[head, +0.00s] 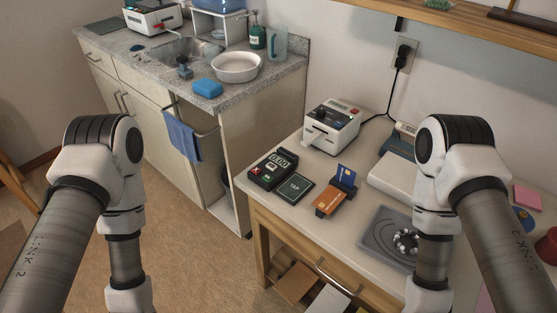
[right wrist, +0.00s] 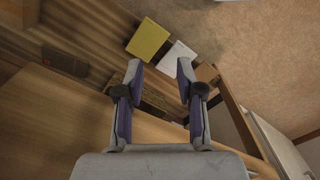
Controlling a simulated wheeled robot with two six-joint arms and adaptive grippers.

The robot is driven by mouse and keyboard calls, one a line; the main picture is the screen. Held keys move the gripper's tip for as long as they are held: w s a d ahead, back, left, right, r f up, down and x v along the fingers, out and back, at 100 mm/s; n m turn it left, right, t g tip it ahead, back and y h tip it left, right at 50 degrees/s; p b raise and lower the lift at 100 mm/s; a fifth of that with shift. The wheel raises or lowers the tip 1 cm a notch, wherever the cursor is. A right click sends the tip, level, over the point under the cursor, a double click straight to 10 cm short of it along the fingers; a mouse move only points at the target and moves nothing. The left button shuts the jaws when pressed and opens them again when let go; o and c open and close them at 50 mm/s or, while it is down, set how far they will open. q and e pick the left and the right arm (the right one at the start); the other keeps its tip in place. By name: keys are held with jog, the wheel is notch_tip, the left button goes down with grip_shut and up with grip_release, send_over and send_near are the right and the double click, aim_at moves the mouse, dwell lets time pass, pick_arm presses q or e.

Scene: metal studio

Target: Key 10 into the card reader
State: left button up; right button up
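The card reader (head: 273,169) is a black box on the left part of the light table in the head view. Its display reads 0.00, and red and green keys show on its face. A dark pad marked TAP (head: 295,188) lies just to its right. My right gripper (right wrist: 160,76) is open and empty in the right wrist view, with its two fingers apart. In the head view both my arms hang down at the two sides, away from the reader, and their grippers are below the picture. My left gripper is in neither view.
A card stand (head: 331,201) with blue and orange cards is right of the pad. A white machine (head: 332,127) stands behind the reader. A grey tray (head: 376,238) holds a beaded ring. A sink counter (head: 283,78) is at the back left.

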dwell(0.4)
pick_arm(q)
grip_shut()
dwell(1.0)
